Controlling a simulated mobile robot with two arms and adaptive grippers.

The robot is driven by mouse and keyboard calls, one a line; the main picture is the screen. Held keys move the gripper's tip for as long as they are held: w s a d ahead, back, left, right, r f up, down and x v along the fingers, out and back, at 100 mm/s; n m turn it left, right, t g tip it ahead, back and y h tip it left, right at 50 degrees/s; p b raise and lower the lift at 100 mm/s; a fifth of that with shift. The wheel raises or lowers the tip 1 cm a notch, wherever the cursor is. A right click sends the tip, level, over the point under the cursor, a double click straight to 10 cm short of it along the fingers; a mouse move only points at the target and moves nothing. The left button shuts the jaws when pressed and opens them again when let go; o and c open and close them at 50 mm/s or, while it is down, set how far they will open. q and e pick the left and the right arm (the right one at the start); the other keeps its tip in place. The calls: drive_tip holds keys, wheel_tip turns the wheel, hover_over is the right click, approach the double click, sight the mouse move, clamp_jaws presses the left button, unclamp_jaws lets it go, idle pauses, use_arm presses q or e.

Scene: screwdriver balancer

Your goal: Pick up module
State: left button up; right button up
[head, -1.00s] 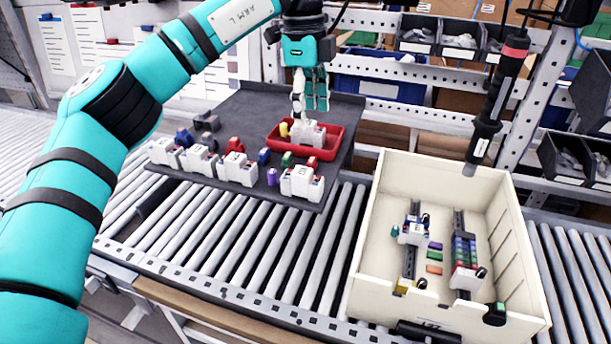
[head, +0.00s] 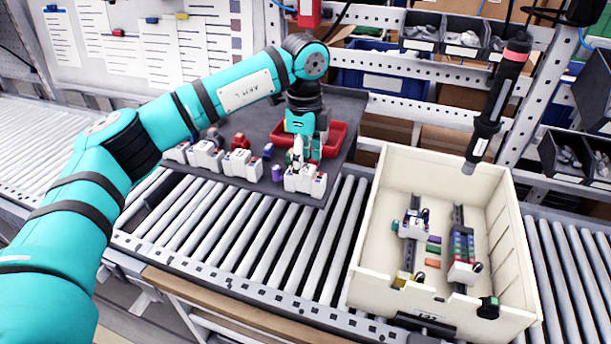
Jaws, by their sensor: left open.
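My left gripper (head: 303,160) points down over the front right part of the dark tray (head: 262,130). Its jaws are open, with the fingertips at the top of a white module (head: 305,181). I cannot tell whether they touch it. Other white modules (head: 241,165) stand in a row to the left along the front of the tray. A red bin (head: 336,139) lies behind my gripper, which hides much of its inside. My right gripper is not in view.
A cream crate (head: 366,255) with rails and small parts stands on the rollers at right. A dark screwdriver (head: 494,110) hangs above its back. Small purple (head: 277,173) and blue (head: 268,150) parts lie near the modules. The rollers (head: 260,245) in front are clear.

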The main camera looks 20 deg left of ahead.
sight(305, 168)
use_arm(q)
drive_tip(key=shift+f+p, duration=0.7)
drive_tip(key=shift+f, duration=1.3)
drive_tip(key=shift+d+r, duration=0.1)
clamp_jaws()
